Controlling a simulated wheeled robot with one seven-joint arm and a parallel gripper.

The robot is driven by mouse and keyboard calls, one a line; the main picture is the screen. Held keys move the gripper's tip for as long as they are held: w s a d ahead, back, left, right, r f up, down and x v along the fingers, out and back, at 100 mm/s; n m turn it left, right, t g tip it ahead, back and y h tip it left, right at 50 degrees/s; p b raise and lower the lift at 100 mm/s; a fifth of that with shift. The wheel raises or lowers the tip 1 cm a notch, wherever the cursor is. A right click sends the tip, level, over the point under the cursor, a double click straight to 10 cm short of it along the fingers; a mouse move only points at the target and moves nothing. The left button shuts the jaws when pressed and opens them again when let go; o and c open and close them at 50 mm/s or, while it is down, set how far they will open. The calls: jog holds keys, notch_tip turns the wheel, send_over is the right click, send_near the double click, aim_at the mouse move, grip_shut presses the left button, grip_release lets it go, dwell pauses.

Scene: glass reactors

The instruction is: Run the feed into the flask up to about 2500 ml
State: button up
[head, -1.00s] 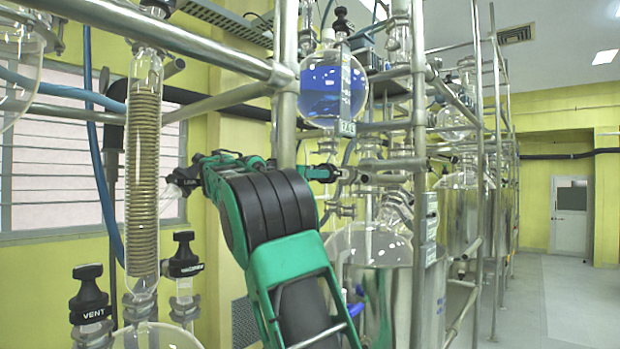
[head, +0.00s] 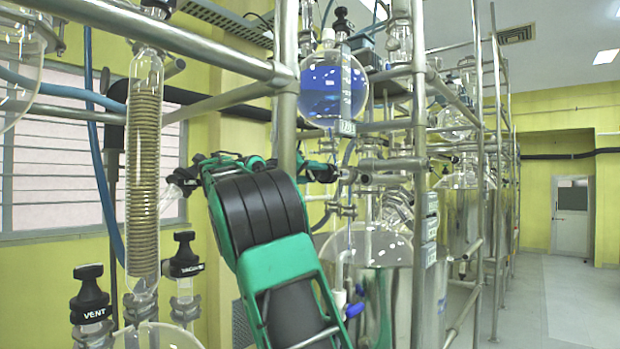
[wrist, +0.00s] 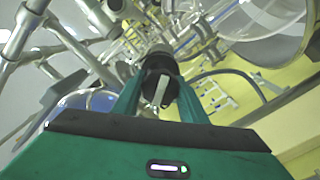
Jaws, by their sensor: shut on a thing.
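A round glass flask (head: 325,105) with blue liquid hangs in the frame at upper centre in the head view. The blue fills it to a little above its middle, and a pale scale strip (head: 346,88) stands on its right side; its figures are too small to read. In the head view my gripper (head: 322,172) is below this flask, partly hidden behind my arm. In the wrist view my gripper (wrist: 160,98) is shut on a black valve knob (wrist: 159,88) with a white line across it. Whether liquid is flowing cannot be seen.
Steel frame pipes (head: 284,120) stand close around my arm. A glass coil condenser (head: 144,180) and black-capped valves, one marked VENT (head: 91,297), are at left. A steel-jacketed vessel (head: 395,300) stands at lower centre. Open floor (head: 545,305) lies at right.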

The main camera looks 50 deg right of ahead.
jog(key=n, duration=0.4)
jog(key=shift+w+a+n, duration=0.2)
jog(key=shift+w+n, duration=0.15)
jog(key=shift+n, duration=0.05)
jog(key=n, duration=0.3)
jog(key=shift+f+n, duration=0.1)
jog(key=shift+n, duration=0.2)
jog(key=n, duration=0.3)
jog(key=shift+n, duration=0.3)
jog(key=n, duration=0.3)
jog(key=shift+f+n, duration=0.15)
jog(key=shift+n, duration=0.15)
jog(key=n, duration=0.3)
jog(key=shift+n, duration=0.4)
jog(key=n, duration=0.3)
jog(key=shift+n, duration=0.3)
jog(key=n, duration=0.3)
jog(key=shift+s+f, duration=0.1)
jog(key=shift+n, duration=2)
